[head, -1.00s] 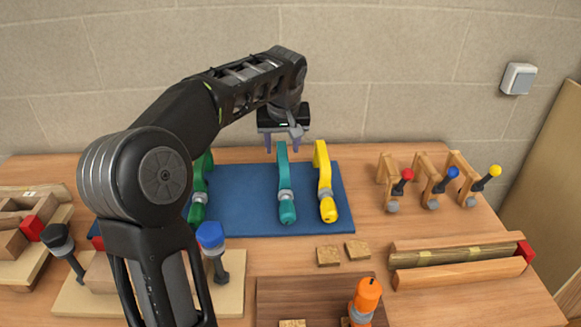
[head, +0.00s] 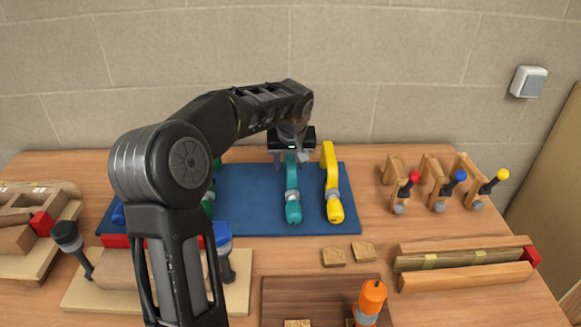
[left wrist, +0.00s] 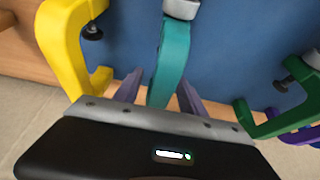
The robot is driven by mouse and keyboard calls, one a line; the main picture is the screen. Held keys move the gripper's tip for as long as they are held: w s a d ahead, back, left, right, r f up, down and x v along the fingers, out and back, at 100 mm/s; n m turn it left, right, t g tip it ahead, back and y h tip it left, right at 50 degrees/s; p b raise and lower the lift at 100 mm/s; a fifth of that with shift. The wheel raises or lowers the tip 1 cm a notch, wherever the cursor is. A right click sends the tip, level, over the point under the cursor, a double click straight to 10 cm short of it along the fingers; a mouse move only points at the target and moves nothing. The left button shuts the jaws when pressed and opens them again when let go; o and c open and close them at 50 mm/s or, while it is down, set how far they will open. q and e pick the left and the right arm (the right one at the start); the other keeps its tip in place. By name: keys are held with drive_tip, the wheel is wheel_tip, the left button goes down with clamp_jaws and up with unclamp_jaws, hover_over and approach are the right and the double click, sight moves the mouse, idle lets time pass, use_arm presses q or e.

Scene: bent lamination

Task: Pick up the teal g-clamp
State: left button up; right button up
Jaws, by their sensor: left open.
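The teal g-clamp (head: 292,190) lies on the blue mat (head: 250,220), its handle end toward the front of the table. My left gripper (head: 291,165) is over the clamp's far end, and its fingertips are partly hidden in the head view. In the left wrist view my left gripper (left wrist: 160,90) is open, with one finger on each side of the teal g-clamp (left wrist: 172,60). A gap shows beside each finger, and I cannot tell whether either touches it. My right gripper is not in view.
A yellow g-clamp (head: 332,185) lies close to the right of the teal one. A green clamp (head: 208,200) lies to the left, partly behind my arm. An orange-handled clamp (head: 370,300) stands at the front. Small toggle-like wooden clamps (head: 440,185) stand at the right.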

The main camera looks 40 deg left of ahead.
use_arm(q)
drive_tip(key=shift+f, duration=0.1)
drive_tip(key=shift+c, duration=0.3)
clamp_jaws()
idle(0.5)
